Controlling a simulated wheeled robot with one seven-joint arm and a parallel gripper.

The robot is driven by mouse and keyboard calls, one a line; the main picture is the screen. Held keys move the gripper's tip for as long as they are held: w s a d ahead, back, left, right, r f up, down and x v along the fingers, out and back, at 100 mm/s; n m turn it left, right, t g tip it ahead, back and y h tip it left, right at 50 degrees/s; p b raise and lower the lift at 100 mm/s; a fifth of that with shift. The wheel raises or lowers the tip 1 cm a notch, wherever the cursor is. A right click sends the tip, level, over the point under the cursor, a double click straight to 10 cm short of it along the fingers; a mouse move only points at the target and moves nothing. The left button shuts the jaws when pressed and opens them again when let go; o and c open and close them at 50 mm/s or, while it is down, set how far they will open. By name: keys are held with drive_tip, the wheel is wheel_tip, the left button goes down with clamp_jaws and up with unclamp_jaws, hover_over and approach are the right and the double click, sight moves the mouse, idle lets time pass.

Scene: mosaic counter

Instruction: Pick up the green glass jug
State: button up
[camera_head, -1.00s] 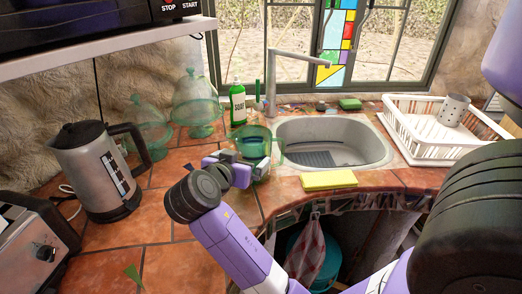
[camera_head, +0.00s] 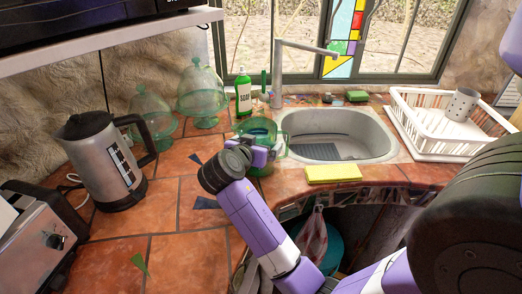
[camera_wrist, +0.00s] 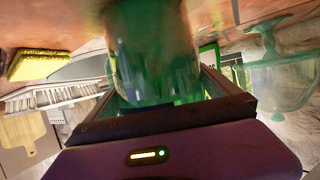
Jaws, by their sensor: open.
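The green glass jug (camera_head: 262,128) stands upright on the tiled counter just left of the sink. It is see-through, and my gripper hides part of its near side. In the wrist view the jug (camera_wrist: 152,45) fills the top middle, and that picture is upside down. My gripper (camera_head: 262,150) is at the jug, low on its near side. In the wrist view the fingers of my gripper (camera_wrist: 158,70) are apart, one on each side of the jug. I cannot tell whether either finger touches the glass.
A green soap bottle (camera_head: 243,95) stands behind the jug. Glass domed stands (camera_head: 203,95) are behind to the left. A kettle (camera_head: 105,165) and a toaster (camera_head: 40,240) are at left. A yellow sponge (camera_head: 333,173) lies before the sink (camera_head: 380,150). A white dish rack (camera_head: 415,125) is at right.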

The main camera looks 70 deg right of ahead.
drive_tip(key=shift+c, duration=0.2)
drive_tip(key=c, duration=1.4)
drive_tip(key=shift+r, duration=0.15)
drive_tip(key=shift+c, duration=1.4)
drive_tip(key=shift+r, duration=0.1)
